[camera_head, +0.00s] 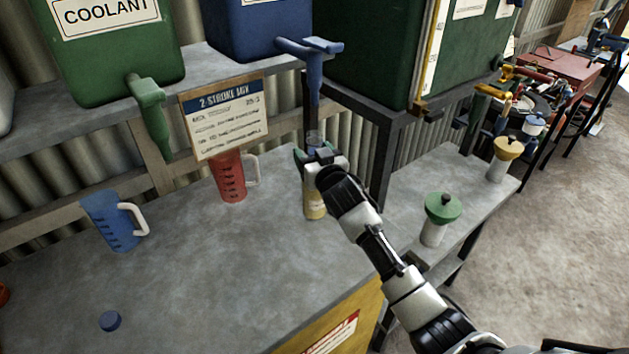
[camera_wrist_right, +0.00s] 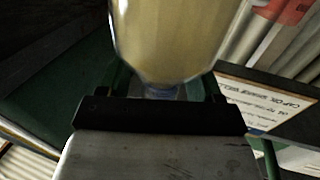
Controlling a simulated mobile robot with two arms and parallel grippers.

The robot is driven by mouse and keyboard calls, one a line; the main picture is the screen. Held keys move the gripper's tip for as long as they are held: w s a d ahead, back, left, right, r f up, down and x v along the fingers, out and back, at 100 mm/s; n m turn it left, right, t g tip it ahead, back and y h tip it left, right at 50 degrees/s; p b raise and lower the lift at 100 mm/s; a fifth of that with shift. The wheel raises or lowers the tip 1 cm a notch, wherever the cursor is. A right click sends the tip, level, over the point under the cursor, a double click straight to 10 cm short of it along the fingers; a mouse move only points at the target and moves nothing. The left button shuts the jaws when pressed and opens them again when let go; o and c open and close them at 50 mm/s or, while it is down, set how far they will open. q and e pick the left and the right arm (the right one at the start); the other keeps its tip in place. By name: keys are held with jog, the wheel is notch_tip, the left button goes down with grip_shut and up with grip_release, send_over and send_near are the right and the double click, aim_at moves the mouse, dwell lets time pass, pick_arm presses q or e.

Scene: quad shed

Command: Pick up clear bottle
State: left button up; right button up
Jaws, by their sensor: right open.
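The clear bottle (camera_head: 315,207), holding yellowish liquid, stands upright on the grey bench near its right end. My right gripper (camera_head: 314,154) is at the bottle's upper part, covering some of it; the clear top (camera_head: 313,138) shows just above. In the right wrist view the bottle (camera_wrist_right: 166,38) fills the top middle, with its bluish narrow end close to the palm. The open fingers of my right gripper (camera_wrist_right: 165,85) lie on either side of it. Whether either finger touches it is hard to tell. My left gripper is out of view.
A red jug (camera_head: 232,180) and a blue jug (camera_head: 113,222) stand left on the bench; a blue cap (camera_head: 110,321) lies in front. A blue tap (camera_head: 312,65) hangs above the bottle. A green-topped container (camera_head: 436,222) stands right. The bench's front middle is clear.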

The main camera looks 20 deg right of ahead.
jog(key=shift+w, duration=0.45)
jog(key=shift+s, duration=0.1)
grip_shut()
jog(key=shift+r, duration=0.1)
